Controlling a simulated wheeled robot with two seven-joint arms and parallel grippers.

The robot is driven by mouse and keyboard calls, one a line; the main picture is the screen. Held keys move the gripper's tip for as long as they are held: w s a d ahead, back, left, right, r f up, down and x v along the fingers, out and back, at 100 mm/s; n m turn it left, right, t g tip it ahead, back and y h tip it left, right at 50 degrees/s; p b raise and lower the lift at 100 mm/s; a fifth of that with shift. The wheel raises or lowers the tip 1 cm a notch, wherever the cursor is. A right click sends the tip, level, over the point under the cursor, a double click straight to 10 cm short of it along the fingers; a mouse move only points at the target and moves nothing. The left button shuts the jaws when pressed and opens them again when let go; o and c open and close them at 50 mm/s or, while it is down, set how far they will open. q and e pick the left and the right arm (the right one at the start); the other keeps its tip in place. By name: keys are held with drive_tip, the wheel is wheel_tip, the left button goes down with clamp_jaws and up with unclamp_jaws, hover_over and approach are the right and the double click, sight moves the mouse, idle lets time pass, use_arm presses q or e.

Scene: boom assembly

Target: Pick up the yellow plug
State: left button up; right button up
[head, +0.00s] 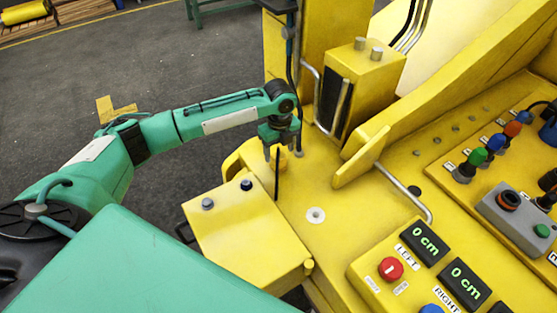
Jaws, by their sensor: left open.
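My left gripper (281,144) points down from the end of the green arm that comes in from the left. It is open. A small yellow piece (279,158), which looks like the yellow plug, shows right below the fingers on the yellow machine deck (345,222). The fingers partly cover it, and I cannot tell whether they touch it. A thin dark rod or cable (277,178) stands just in front of it. My right gripper is not in view.
A white ring with a hole (316,215) sits on the deck. A yellow box (362,76) and metal pipes rise behind the gripper. A control panel with a red button (390,268), displays and several coloured connectors (478,156) stands at the right.

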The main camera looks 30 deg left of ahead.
sight(278, 155)
use_arm(q)
wheel_tip(278, 155, down, 3)
drive_tip(key=shift+a+f+p, duration=0.15)
drive_tip(key=shift+p, duration=0.35)
drive_tip(key=shift+f, duration=0.2)
drive_tip(key=c, duration=1.2)
drive_tip(key=shift+o, duration=0.2)
use_arm(e)
drive_tip(key=shift+s+a+r, duration=0.35)
drive_tip(key=shift+s+r, duration=0.4)
drive_tip(key=shift+s, duration=0.05)
use_arm(q)
drive_tip(key=shift+r, duration=0.15)
